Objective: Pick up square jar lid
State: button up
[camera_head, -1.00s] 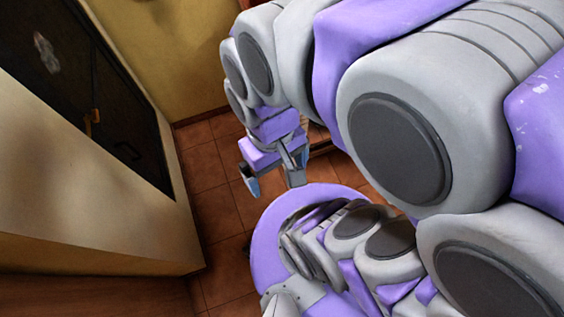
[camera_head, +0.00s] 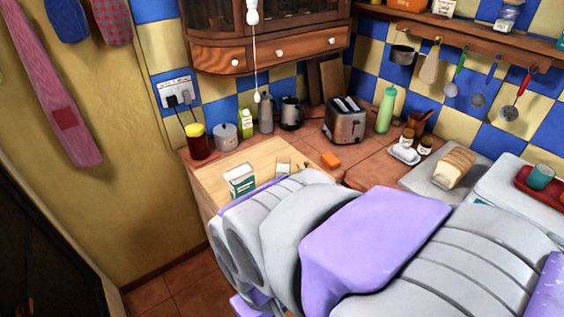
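I cannot pick out a square jar lid with certainty. A small pale squarish item (camera_head: 283,168) lies on the light wooden counter top, just behind my arm, and is too small to identify. A dark jar with a yellow lid (camera_head: 197,143) stands at the counter's back left corner. Two small jars (camera_head: 406,138) stand near a white dish on the tiled counter. My arm fills the lower middle and right, covering the front of the counter. My gripper is not visible in this view.
A green-and-white box (camera_head: 241,180) stands on the wooden counter (camera_head: 218,187). A wooden cabinet (camera_head: 268,54) hangs above. Floor shows at lower left.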

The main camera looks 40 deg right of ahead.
aim_at(306, 164)
jog(key=k+z, duration=0.15)
jog(key=z, duration=0.9)
